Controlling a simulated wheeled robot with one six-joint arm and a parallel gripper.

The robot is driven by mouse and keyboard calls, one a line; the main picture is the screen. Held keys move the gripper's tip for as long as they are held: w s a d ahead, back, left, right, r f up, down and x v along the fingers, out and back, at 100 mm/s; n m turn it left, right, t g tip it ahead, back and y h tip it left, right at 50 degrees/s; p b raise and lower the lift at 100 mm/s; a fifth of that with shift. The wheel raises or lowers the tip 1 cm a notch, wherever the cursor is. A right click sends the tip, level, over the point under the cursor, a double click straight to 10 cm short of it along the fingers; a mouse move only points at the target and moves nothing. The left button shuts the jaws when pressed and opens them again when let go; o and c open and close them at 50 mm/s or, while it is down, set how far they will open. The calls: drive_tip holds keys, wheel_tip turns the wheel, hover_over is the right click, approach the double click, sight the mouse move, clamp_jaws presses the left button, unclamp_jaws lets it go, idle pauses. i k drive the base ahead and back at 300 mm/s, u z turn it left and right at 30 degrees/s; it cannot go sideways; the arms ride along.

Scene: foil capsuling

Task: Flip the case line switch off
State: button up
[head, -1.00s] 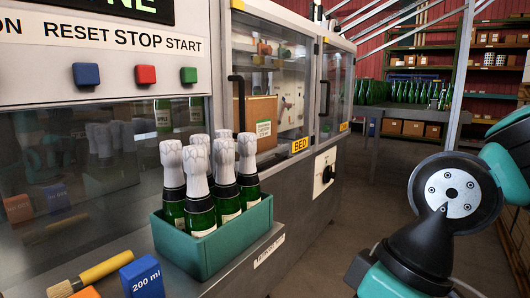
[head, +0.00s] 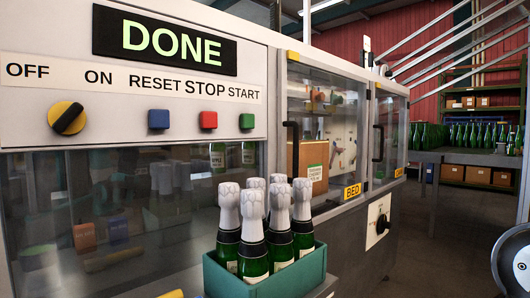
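A yellow rotary switch with a black handle (head: 68,118) sits on the white front panel below the labels OFF and ON. Its handle is slanted, with its upper end leaning right, towards ON. A second black rotary switch on a white plate (head: 380,223) is on the machine's side, below and right of the yellow BED label; its setting is too small to read. I cannot tell from any label which one is the case line switch. My gripper is not in view; only a round joint of my arm shows at the right edge.
A lit display (head: 164,45) reads DONE. Blue, red and green buttons (head: 208,120) sit right of the yellow switch. A teal crate (head: 262,284) of foil-topped bottles stands on the ledge in front. Glass doors (head: 327,120) are closed. The aisle floor at right looks clear.

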sight(67, 118)
drive_tip(key=u, duration=0.8)
drive_tip(key=i, duration=0.25)
drive_tip(key=u, duration=1.25)
